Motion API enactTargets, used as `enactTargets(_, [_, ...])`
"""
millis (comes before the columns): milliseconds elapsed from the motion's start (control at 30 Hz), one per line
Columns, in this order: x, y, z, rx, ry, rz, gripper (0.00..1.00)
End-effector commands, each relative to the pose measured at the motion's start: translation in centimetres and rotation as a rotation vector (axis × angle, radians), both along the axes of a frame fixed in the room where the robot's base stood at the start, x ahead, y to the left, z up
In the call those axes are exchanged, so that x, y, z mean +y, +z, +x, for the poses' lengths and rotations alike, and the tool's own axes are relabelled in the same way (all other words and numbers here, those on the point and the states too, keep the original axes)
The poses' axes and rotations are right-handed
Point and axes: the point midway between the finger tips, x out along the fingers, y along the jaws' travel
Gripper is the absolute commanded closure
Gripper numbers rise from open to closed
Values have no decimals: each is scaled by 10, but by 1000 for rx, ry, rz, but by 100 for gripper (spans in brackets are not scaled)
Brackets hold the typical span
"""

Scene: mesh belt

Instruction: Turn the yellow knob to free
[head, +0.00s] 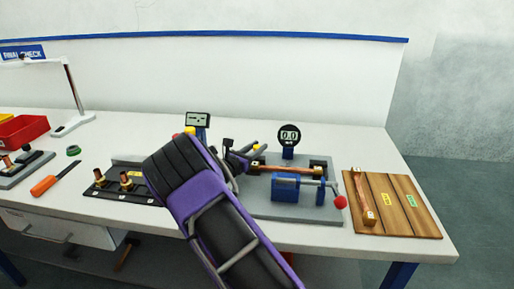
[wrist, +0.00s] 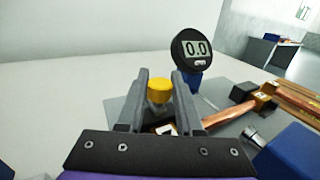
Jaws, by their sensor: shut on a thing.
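The yellow knob (wrist: 159,90) stands between the two grey fingers of my gripper (wrist: 160,84) in the wrist view. The fingers are closed on its sides, and its round top shows between them. In the head view my gripper (head: 250,153) is at the left end of the grey fixture plate (head: 262,209), and a bit of the knob (head: 256,146) shows beside the fingers. The knob's base and any markings for its setting are hidden by the fingers.
A dial gauge (head: 289,134) reading 0.0 stands behind a copper bar (head: 278,169). A blue clamp (head: 285,188) with a red-ended lever (head: 340,202) is in front. A wooden board (head: 405,208) lies right; a black panel (head: 135,190) with copper fittings lies left.

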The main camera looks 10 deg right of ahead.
Motion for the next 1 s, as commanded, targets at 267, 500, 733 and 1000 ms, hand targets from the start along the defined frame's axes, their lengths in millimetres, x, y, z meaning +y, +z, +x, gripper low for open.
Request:
enactTargets(267, [0, 0, 0, -1, -6, -1, 100])
enactTargets(500, [0, 0, 0, -1, -6, -1, 48])
enactTargets(733, [0, 0, 0, -1, -6, 0, 36])
enactTargets(1000, [9, 0, -7, -1, -4, 1, 36])
